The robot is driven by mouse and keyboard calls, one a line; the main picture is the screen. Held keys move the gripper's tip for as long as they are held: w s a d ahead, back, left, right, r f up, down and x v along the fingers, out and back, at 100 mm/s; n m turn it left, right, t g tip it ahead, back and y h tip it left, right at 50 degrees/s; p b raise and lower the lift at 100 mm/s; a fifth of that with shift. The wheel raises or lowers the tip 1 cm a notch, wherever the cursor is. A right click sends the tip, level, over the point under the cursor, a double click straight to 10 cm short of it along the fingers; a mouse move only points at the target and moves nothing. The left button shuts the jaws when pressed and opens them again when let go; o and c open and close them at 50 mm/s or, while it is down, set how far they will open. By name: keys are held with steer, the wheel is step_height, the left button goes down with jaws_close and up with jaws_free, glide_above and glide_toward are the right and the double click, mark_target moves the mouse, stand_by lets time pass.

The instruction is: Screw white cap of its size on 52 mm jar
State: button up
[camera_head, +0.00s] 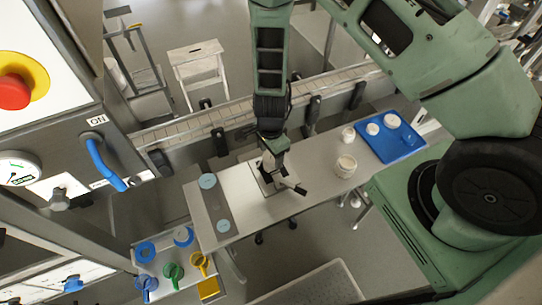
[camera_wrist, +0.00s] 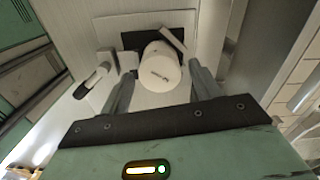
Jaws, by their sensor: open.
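My gripper (camera_wrist: 162,73) is open, with one finger on each side of a white, round, flat-topped piece (camera_wrist: 160,76) bearing a small dark marking. The piece stands at a fixture with a dark pad and a pale base plate (camera_wrist: 108,32). I cannot tell whether it is a cap on a jar, nor whether the fingers touch it. In the head view my gripper (camera_head: 274,168) is over the fixture on the table and mostly hides it. A pale jar (camera_head: 345,166) stands on the table to the right. White round pieces, caps or jars (camera_head: 372,128), lie on the blue tray (camera_head: 383,148).
The steel table (camera_head: 240,220) has free room left and right of the fixture. Two pale blue discs (camera_head: 208,181) lie on a dark strip at left. A conveyor (camera_head: 230,113) runs behind. Coloured tools (camera_head: 172,270) stand at lower left.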

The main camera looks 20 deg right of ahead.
steer(key=n, duration=0.5)
steer(key=shift+n+b, duration=0.4)
steer(key=c, duration=0.9)
steer(key=shift+o, duration=0.4)
steer(key=m, duration=0.4)
steer(key=shift+p, duration=0.3)
steer(key=shift+m, duration=0.9)
